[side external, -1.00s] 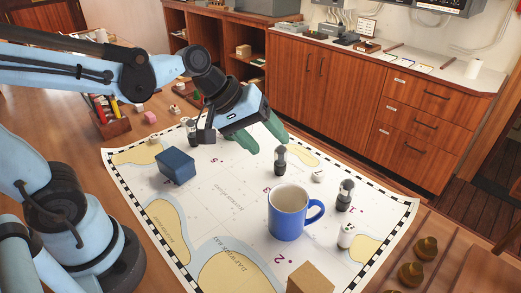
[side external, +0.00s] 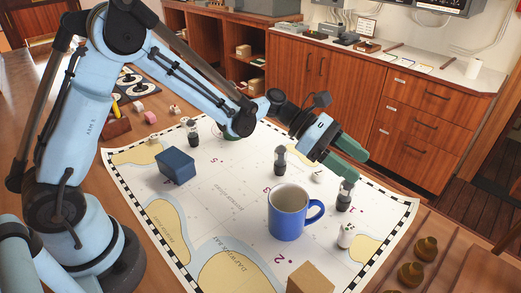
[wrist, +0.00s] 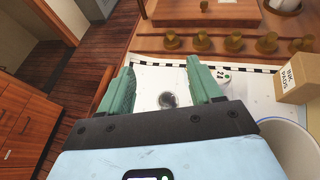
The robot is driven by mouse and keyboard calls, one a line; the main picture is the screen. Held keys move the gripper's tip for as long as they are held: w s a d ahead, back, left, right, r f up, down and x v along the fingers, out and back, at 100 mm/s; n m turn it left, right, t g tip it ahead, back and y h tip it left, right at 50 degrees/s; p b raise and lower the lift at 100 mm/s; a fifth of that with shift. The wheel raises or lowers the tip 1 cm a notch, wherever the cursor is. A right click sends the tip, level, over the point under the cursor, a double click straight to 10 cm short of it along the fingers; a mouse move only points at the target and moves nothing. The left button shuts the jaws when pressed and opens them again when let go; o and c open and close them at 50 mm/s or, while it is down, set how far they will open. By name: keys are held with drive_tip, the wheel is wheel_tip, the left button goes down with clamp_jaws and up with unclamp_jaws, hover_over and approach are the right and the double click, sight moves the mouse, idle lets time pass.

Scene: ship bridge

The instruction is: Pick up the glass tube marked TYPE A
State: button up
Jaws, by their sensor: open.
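My gripper (side external: 359,166) has green fingers, spread open and empty, above the right side of the chart. A small glass tube with dark ends (side external: 345,197) stands upright just below the fingers, right of the blue mug. In the wrist view, a dark round top, apparently the same tube (wrist: 167,100), shows between the open fingers (wrist: 160,66), apart from both. A similar tube (side external: 280,160) stands behind the mug, and another (side external: 193,133) stands at the chart's far left. No marking on any tube is readable, so I cannot tell which is TYPE A.
The blue mug (side external: 287,215) stands close left of the near tube. A white cylinder (side external: 346,236) and a small white piece (side external: 318,176) are nearby. A cardboard box (side external: 310,279) is at the front, a dark blue box (side external: 175,166) at left. Brass knobs (side external: 426,249) line the right edge.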

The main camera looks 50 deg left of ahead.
sight(345, 182)
drive_tip(key=shift+f, duration=1.85)
wheel_tip(345, 182, down, 3)
drive_tip(key=shift+x, duration=1.15)
drive_tip(key=shift+d+f, duration=0.1)
drive_tip(key=shift+d, duration=0.2)
drive_tip(key=c, duration=1)
drive_tip(key=shift+c, duration=0.2)
